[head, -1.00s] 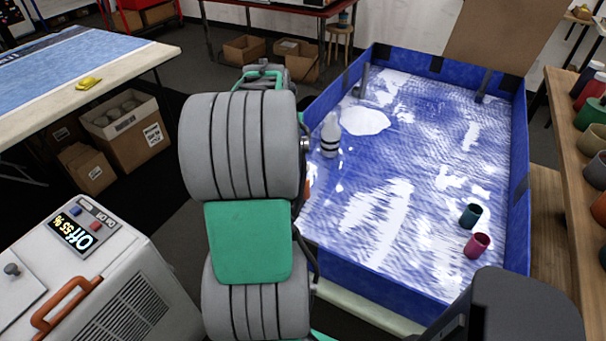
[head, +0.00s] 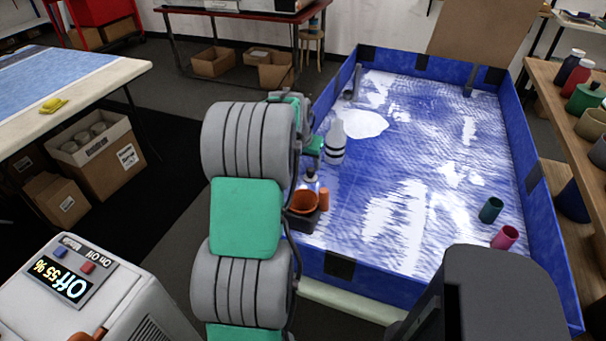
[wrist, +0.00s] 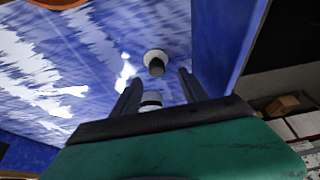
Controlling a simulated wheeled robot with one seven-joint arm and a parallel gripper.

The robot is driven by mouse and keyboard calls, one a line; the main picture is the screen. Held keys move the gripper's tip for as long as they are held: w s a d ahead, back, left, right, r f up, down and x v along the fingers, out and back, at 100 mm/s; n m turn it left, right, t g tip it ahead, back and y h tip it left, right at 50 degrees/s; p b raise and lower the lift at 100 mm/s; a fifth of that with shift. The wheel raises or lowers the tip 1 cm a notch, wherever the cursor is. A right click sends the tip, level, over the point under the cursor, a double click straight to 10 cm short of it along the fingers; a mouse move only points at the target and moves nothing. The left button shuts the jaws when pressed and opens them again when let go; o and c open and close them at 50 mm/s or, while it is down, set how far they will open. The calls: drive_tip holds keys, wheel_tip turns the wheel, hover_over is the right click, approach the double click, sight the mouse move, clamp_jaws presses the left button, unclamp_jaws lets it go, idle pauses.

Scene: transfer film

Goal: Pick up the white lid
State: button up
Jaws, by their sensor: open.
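The white lid (wrist: 155,57) is a small round disc with a dark knob, on the blue basin floor in the wrist view. In the head view the lid (head: 311,178) is small, between the striped bottle and the orange bowl. My gripper (wrist: 160,77) is open and empty, its two dark fingers pointing toward the lid, which shows just past the fingertips. In the head view my arm reaches over the basin's left wall, and the fingers are hard to make out there.
A blue-walled basin (head: 531,180) holds a white bottle with dark bands (head: 335,145), an orange bowl (head: 303,201), an orange cylinder (head: 323,199), a teal cup (head: 490,210) and a pink cup (head: 505,237). The basin's middle is clear. Its left wall (wrist: 213,45) is near my gripper.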

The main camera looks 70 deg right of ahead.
sight(310, 169)
drive_tip(key=x, duration=0.6)
drive_tip(key=shift+s+p, duration=0.3)
drive_tip(key=c, duration=1)
